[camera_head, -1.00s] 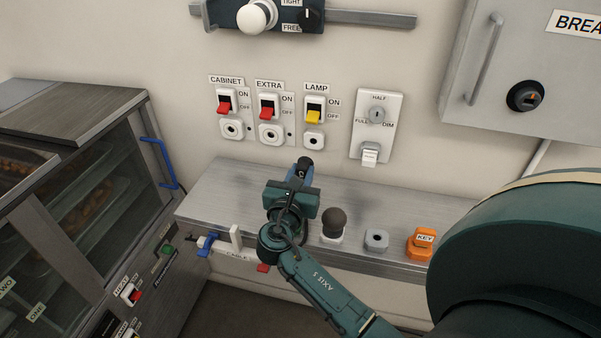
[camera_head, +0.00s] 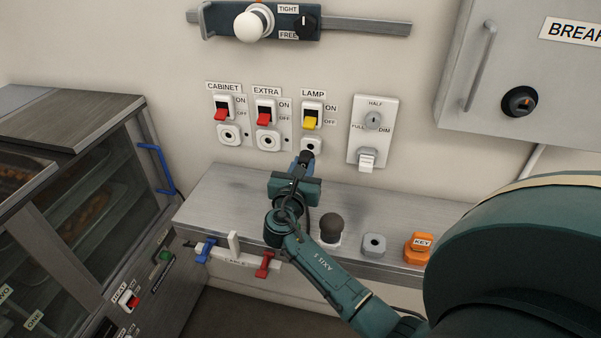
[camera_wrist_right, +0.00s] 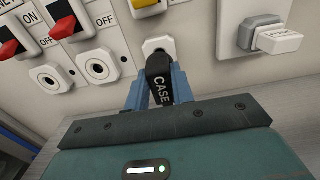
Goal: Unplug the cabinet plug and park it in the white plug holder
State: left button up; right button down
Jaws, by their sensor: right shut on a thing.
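My right gripper (camera_head: 300,163) is shut on a black plug (camera_head: 306,155) marked CASE, which also shows between the blue fingers in the right wrist view (camera_wrist_right: 158,80). The plug is right in front of the socket under the LAMP switch (camera_head: 311,144); I cannot tell whether it touches or enters it. The CABINET socket (camera_head: 229,135) and the EXTRA socket (camera_head: 267,139) are empty. On the shelf stand a white base with a dark round knob (camera_head: 331,227) and a pale grey block with a hole (camera_head: 374,244). I cannot tell which is the plug holder. My left gripper is not in view.
An orange KEY piece (camera_head: 419,247) stands on the metal shelf (camera_head: 228,192). Blue and red levers (camera_head: 265,264) hang at its front edge. A dimmer plate (camera_head: 373,130) is right of the sockets. The glass cabinet (camera_head: 90,210) stands at left.

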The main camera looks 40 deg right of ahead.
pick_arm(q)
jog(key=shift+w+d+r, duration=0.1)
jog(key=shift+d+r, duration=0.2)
pick_arm(e)
jog(key=shift+w+d, duration=0.25)
jog(key=shift+d, duration=0.1)
pick_arm(q)
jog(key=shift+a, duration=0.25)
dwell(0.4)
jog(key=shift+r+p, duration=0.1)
jog(key=shift+p, duration=0.2)
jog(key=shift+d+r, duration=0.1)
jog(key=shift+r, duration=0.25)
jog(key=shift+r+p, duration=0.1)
jog(key=shift+p, duration=0.3)
pick_arm(e)
jog(key=shift+w+d, duration=0.1)
dwell(0.5)
jog(key=shift+x, duration=1.25)
